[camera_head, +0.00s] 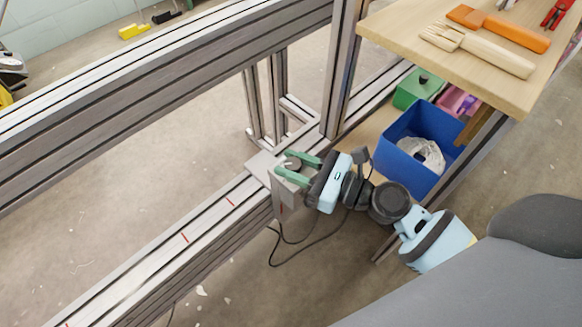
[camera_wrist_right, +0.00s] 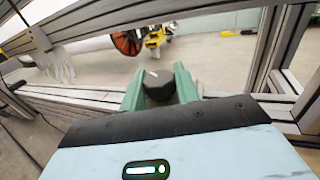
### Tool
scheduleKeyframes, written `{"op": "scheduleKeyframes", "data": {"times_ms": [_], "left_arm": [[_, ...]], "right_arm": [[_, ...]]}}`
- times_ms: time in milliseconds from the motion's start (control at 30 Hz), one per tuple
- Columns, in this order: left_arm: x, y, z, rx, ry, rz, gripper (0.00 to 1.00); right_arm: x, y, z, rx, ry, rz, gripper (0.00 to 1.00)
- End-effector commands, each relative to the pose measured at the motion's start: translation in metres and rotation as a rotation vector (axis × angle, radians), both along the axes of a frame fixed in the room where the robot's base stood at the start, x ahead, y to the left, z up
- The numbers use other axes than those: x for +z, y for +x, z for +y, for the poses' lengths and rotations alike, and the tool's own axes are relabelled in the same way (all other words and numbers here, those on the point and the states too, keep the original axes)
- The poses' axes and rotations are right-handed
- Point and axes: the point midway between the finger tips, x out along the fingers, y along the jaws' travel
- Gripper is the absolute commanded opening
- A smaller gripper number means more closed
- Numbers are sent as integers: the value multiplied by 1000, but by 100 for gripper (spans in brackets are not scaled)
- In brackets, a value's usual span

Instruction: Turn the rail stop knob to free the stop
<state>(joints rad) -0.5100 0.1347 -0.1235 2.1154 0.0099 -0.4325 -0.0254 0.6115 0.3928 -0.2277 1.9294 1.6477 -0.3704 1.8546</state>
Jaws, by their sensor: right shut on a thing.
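The rail stop knob (camera_head: 291,164) is a small dark round knob on top of the grey stop block (camera_head: 262,166), which sits on the lower metal rail (camera_head: 190,243). My right gripper (camera_head: 283,163) has its green fingers on either side of the knob and is shut on it. In the right wrist view the black knob (camera_wrist_right: 159,86) sits between the two green fingers (camera_wrist_right: 160,88), with a short white mark on its upper left. My left gripper is in neither view.
A wooden shelf (camera_head: 385,25) with wood-handled tools stands at the upper right. Below it are a blue bin (camera_head: 393,138) and a green box (camera_head: 415,88). A metal upright (camera_head: 342,65) rises close behind my right gripper. A black cable (camera_head: 283,262) hangs below the rail.

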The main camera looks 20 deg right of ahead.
Motion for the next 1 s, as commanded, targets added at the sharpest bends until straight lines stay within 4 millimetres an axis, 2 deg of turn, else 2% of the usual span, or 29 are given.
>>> {"op": "scheduleKeyframes", "data": {"times_ms": [100,300,900,933,1000], "left_arm": [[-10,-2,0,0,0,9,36],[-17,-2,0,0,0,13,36],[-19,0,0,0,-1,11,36],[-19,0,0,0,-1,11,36],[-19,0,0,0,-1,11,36]], "right_arm": [[-3,0,0,66,-2,1,8],[-2,0,0,141,-1,2,8],[0,0,0,174,1,2,8],[0,0,0,174,1,2,35],[0,0,0,174,1,2,44]]}}
